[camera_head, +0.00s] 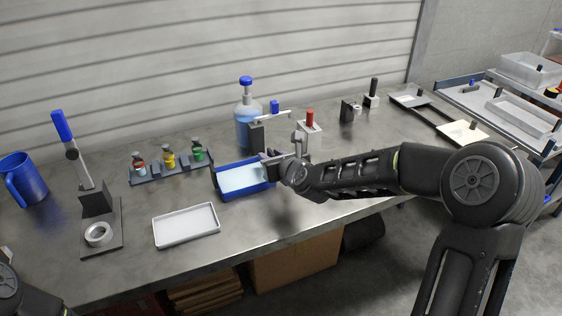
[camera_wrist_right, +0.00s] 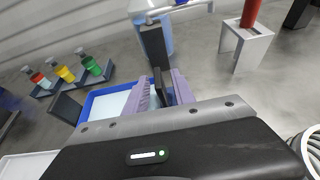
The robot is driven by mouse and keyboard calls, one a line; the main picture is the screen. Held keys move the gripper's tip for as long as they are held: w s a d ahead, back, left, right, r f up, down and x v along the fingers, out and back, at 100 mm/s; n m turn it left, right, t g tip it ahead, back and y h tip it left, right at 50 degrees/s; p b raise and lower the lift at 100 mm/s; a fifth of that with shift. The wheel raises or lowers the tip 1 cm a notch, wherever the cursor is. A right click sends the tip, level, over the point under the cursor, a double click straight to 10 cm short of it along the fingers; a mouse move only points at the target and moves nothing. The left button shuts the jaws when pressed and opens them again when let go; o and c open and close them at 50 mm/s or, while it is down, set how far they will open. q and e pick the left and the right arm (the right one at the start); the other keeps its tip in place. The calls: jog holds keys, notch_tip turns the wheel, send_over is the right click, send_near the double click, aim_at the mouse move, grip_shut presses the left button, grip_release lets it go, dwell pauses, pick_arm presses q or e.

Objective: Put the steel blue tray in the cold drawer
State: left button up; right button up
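The blue tray (camera_head: 247,190) with a pale inside sits on the bench near the middle, and a dark upright piece stands at its left end. It also shows in the right wrist view (camera_wrist_right: 99,103), partly hidden by my gripper. My right gripper (camera_head: 272,162) is at the tray's right end. In the right wrist view its two purple-grey fingers (camera_wrist_right: 160,88) stand apart on either side of a dark upright piece; whether they press on it I cannot tell. Only a piece of my left arm shows at the lower left of the head view. I cannot identify a cold drawer.
Behind the blue tray stand a rack (camera_head: 170,168) with small bottles and a blue-capped bottle (camera_head: 247,118). A white tray (camera_head: 186,225) lies in front on the left. A blue mug (camera_head: 25,182) is far left. A shelf unit (camera_head: 530,115) with trays stands right.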

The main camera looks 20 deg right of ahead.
jog(key=b+v, duration=0.1)
jog(key=v, duration=1)
jog(key=shift+s+r+b, duration=0.2)
jog(key=shift+s+b, duration=0.15)
